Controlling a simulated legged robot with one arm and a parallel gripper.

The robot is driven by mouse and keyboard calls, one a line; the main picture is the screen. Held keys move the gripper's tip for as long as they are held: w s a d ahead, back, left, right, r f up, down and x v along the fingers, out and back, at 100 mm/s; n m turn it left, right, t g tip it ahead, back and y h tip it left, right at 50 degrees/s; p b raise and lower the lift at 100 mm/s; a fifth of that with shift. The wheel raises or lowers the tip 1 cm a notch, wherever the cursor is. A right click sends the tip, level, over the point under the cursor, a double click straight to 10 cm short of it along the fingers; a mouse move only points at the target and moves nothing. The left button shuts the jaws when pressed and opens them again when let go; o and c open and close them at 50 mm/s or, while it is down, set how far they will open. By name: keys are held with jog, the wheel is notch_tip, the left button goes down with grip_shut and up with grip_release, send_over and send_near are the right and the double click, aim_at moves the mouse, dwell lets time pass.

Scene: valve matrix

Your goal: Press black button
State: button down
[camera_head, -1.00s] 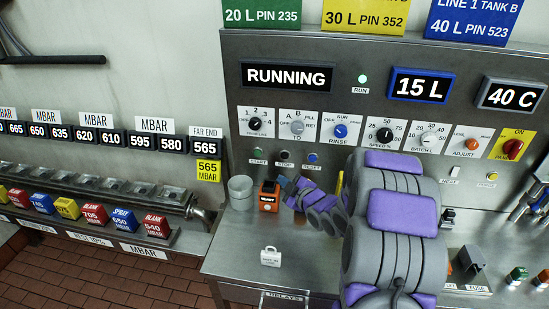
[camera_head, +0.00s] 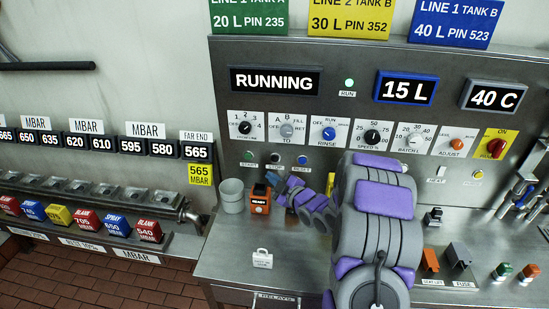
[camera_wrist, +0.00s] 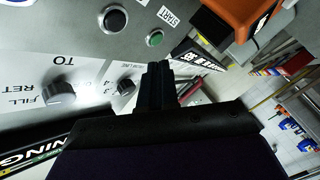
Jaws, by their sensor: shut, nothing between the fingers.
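The black button (camera_head: 275,158) sits on the steel panel between a green START button (camera_head: 249,155) and a blue RESET button (camera_head: 302,161). In the wrist view the black button (camera_wrist: 113,19) is at the upper left, beside the green START button (camera_wrist: 155,38). My gripper (camera_head: 274,180) is just below the black button in the head view, partly hidden by its small size. In the wrist view my gripper (camera_wrist: 157,70) is shut and empty. Its tips appear below the green button and apart from the black button.
An orange box (camera_head: 260,203) and a grey cup (camera_head: 232,196) stand on the steel bench below the buttons; the orange box (camera_wrist: 240,18) is close to my gripper in the wrist view. Knobs (camera_head: 329,134) line the panel above.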

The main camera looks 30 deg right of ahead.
aim_at(275, 158)
jog(key=shift+w+d+p, duration=0.4)
jog(key=shift+w+d, duration=0.2)
jog(key=shift+w, duration=0.25)
jog(key=shift+w+d+p, duration=0.45)
jog(key=shift+w+d, duration=0.1)
jog(key=shift+w, duration=0.3)
jog(key=shift+w+d+p, duration=0.4)
jog(key=shift+w+d, duration=0.2)
jog(key=shift+w, duration=0.25)
jog(key=shift+w+d+r, duration=0.1)
jog(key=shift+w+d, duration=0.35)
jog(key=shift+w, duration=0.15)
dwell(1.0)
jog(key=shift+s, duration=0.1)
jog(key=shift+s+a, duration=0.45)
jog(key=shift+s, duration=0.15)
dwell(0.3)
